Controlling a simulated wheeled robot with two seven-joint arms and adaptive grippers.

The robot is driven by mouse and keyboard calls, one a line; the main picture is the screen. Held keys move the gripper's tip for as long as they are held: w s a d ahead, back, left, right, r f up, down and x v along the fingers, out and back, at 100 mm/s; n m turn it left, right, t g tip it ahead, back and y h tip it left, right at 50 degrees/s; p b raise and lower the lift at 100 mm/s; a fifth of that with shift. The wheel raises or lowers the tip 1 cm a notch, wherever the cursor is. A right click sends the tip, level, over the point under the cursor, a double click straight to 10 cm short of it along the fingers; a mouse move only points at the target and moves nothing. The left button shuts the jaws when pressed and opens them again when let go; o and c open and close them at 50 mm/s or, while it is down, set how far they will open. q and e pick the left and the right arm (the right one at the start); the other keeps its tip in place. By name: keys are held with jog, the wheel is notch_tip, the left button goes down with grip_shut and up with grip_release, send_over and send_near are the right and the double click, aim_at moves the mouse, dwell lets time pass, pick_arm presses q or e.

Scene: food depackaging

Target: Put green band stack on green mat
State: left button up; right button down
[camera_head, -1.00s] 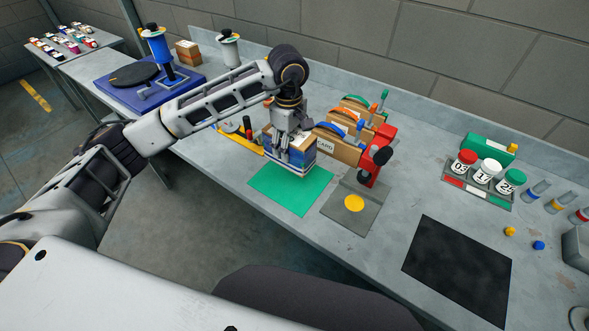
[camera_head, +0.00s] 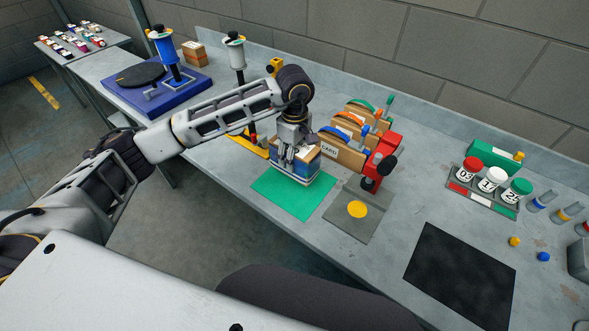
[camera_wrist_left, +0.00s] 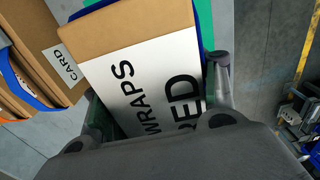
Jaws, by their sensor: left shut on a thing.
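My left gripper (camera_head: 296,160) is shut on a brown box stack (camera_head: 306,152) with blue sides and a white label. In the left wrist view the held stack (camera_wrist_left: 120,35) shows the words "WRAPS" and "RED", partly cut off, and a blue edge; no green band shows on it. The stack is at the far right part of the green mat (camera_head: 285,203); I cannot tell if it touches. A strip of the mat (camera_wrist_left: 205,22) shows beside it. Behind stand brown card stacks with green, orange and blue bands (camera_head: 340,150). My right gripper is not in view.
A grey plate with a yellow disc (camera_head: 368,228) lies right of the mat, near a red device (camera_head: 380,158). A black mat (camera_head: 462,268) and a rack of lidded jars (camera_head: 485,198) are further right. A blue-based device (camera_head: 150,108) stands left.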

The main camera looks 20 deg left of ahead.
pick_arm(q)
jog(key=shift+f+p, duration=0.3)
jog(key=shift+f, duration=1.05)
jog(key=shift+f, duration=0.3)
jog(key=shift+f+p, duration=0.6)
jog(key=shift+f, duration=0.95)
jog(key=shift+f, duration=0.15)
jog(key=o, duration=1.4)
